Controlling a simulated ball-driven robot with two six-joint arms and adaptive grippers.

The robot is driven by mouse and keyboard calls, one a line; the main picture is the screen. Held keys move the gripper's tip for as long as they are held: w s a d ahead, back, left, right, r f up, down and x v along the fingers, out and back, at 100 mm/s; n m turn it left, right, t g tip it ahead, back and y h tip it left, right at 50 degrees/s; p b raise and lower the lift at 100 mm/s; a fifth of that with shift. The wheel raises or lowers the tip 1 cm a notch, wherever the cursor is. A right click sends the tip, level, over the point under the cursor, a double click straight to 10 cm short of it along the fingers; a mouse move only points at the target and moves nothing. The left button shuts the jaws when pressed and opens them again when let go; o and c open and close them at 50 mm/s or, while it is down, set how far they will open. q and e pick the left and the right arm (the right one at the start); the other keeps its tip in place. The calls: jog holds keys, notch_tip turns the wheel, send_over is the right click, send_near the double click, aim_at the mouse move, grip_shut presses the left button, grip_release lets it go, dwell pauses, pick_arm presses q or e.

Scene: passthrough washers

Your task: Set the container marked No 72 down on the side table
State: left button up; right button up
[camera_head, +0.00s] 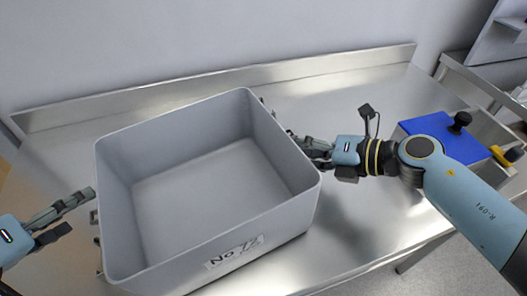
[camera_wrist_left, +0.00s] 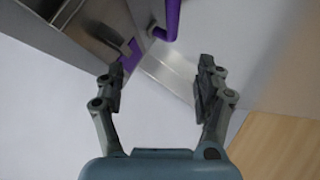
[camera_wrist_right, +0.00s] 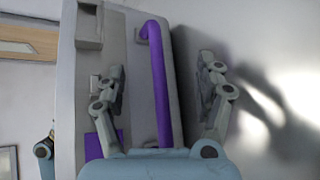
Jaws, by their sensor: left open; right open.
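The grey open-topped container marked No 72 (camera_head: 180,272) stands empty on a steel table (camera_head: 365,215). Its label (camera_head: 235,251) is on the front wall. My left gripper (camera_head: 78,211) is open and empty at the container's left side. In the left wrist view, a purple handle (camera_wrist_left: 172,18) lies beyond the open fingertips (camera_wrist_left: 158,70). My right gripper (camera_head: 303,147) is open at the right wall. In the right wrist view, the other purple handle (camera_wrist_right: 160,95) runs between the spread fingers (camera_wrist_right: 160,66). The head view hides both handles.
A raised steel edge (camera_head: 220,82) and a wall (camera_head: 200,35) close off the back of the table. At the right stands a blue-topped box (camera_head: 447,134) with black and yellow knobs. The tabletop right of the container is bare, with my right arm over it.

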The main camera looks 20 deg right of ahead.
jog(key=v, duration=1.1)
